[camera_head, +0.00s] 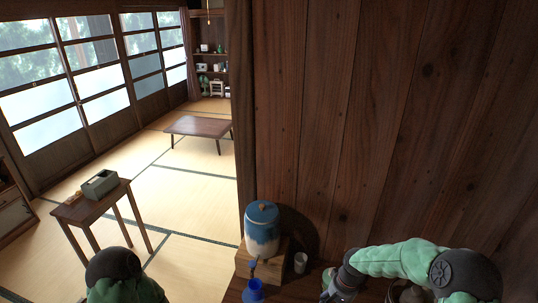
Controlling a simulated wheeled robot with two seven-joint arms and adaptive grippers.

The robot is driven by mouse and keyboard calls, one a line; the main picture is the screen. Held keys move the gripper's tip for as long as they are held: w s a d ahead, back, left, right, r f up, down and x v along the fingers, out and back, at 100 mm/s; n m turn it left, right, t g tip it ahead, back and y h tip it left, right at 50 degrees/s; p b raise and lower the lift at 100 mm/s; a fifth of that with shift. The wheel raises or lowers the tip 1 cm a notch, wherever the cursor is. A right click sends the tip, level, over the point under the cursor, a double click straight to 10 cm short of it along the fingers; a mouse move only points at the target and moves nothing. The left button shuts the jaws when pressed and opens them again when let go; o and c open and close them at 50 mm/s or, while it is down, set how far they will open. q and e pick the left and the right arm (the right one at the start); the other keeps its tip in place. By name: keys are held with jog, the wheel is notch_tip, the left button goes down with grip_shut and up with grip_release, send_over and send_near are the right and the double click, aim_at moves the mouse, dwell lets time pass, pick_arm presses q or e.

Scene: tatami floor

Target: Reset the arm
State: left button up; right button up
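My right arm (400,262), with a pale green sleeve, comes in from the right, low over a dark wooden top. Its dark wrist end (345,284) is near the bottom edge, to the right of a small pale cup. The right fingers are too cut off and unclear to tell open from shut. My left arm (118,275) shows only as a dark joint and green sleeve at the bottom left; its gripper is out of the picture.
A blue and white lidded jar (262,228) stands on a wooden box (270,262). The small cup (300,262) and a blue vessel (254,290) are close by. A plank wall (390,120) rises behind. A side table (92,208) and low table (198,127) stand on open tatami.

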jog(key=s+a+f+y, duration=0.1)
jog(key=s+a+f, duration=0.2)
jog(key=s+f, duration=0.35)
jog(key=s+a+f, duration=0.3)
jog(key=s+f, duration=0.1)
jog(key=s, duration=0.5)
jog(key=s+a+f+y, duration=0.1)
jog(key=s+a+f, duration=0.35)
jog(key=s, duration=0.35)
notch_tip(320, 180, down, 13)
jog(key=w+n+b, duration=0.1)
jog(key=w+b, duration=0.1)
jog(key=b, duration=1.2)
jog(key=shift+a+r, duration=0.15)
jog(key=shift+a, duration=0.25)
